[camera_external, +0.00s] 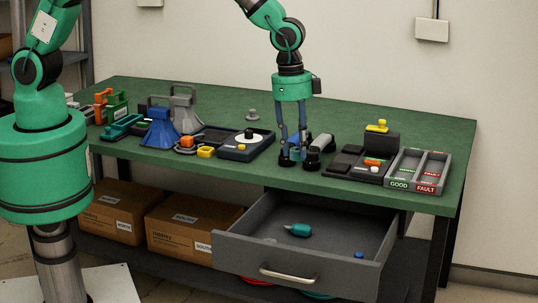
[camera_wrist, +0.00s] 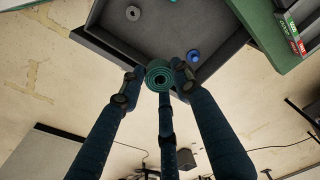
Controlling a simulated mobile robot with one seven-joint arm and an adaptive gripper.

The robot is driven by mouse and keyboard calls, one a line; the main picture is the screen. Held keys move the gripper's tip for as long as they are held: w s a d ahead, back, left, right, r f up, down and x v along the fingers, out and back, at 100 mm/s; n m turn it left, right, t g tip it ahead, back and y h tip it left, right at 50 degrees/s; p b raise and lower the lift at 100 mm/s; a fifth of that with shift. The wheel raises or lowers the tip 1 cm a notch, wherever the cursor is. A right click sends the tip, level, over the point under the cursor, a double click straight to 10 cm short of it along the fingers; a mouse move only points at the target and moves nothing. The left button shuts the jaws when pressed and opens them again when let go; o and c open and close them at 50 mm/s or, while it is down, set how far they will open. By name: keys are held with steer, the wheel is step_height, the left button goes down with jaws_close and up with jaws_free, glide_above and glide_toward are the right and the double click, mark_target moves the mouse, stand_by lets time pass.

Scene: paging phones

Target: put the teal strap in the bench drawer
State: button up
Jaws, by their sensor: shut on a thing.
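The teal strap (camera_wrist: 159,77) is a rolled coil held between the fingertips of my gripper (camera_wrist: 158,80) in the wrist view. My gripper (camera_external: 293,158) is shut on it and points down; in the external view it overlaps the front part of the bench top, and the strap is hard to make out there. The bench drawer (camera_external: 250,253) is grey and pulled open below the bench top. In the wrist view the drawer (camera_wrist: 90,45) lies past the fingertips, and the strap overlaps its edge. The height of the strap above the drawer cannot be told.
The drawer holds a teal bottle-like item (camera_external: 298,230), a small grey ring (camera_wrist: 132,13) and a small blue item (camera_external: 358,254). The green bench top (camera_external: 400,135) carries several phone parts, a blue cone (camera_external: 160,131) and the good/fault tray (camera_external: 428,184). Boxes (camera_external: 180,225) stand below.

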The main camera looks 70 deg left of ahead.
mark_target(295, 242)
step_height(295, 242, down, 19)
steer(key=shift+w+a, duration=0.15)
steer(key=shift+f, duration=0.1)
stand_by(0.4)
steer(key=shift+f+b, duration=0.3)
steer(key=shift+f, duration=2.7)
steer(key=shift+f, duration=1.85)
steer(key=shift+f+b, duration=0.1)
steer(key=shift+b, duration=0.2)
